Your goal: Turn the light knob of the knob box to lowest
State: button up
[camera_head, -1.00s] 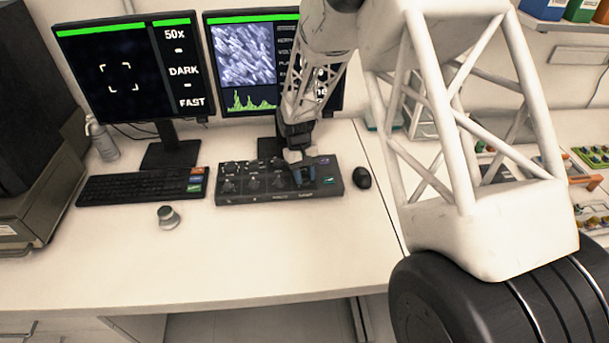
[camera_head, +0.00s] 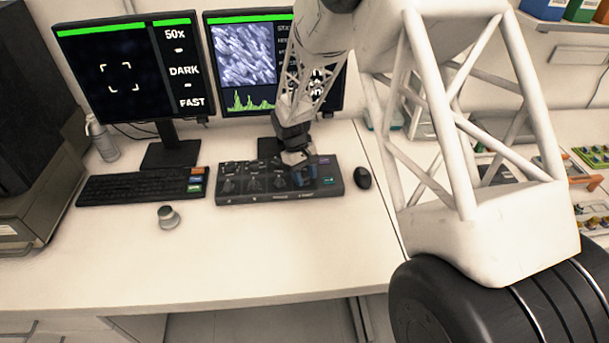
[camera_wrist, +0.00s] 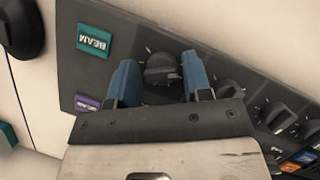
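The black knob box (camera_head: 232,198) lies on the desk in front of the right monitor, with several dark knobs on its top. In the wrist view, the box top (camera_wrist: 85,70) carries a green BEAM button and a purple button. My gripper (camera_head: 303,178) is over the right part of the box. In the wrist view, the two blue fingers of my gripper (camera_wrist: 161,72) are apart, on either side of a dark knob (camera_wrist: 162,69). I cannot tell whether they touch it. Another knob (camera_wrist: 230,90) is beside the right finger. The knob labels are unreadable, so I cannot tell which is the light knob.
The left monitor (camera_head: 125,75) reads 50x, DARK and FAST. My arm partly covers the right monitor (camera_head: 242,55). A keyboard (camera_head: 130,188) is left of the box, a mouse (camera_head: 363,178) right, and a round dial (camera_head: 168,217) in front.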

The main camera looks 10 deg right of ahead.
jog(key=shift+o, duration=1.1)
jog(key=v, duration=0.7)
jog(key=shift+r, duration=0.4)
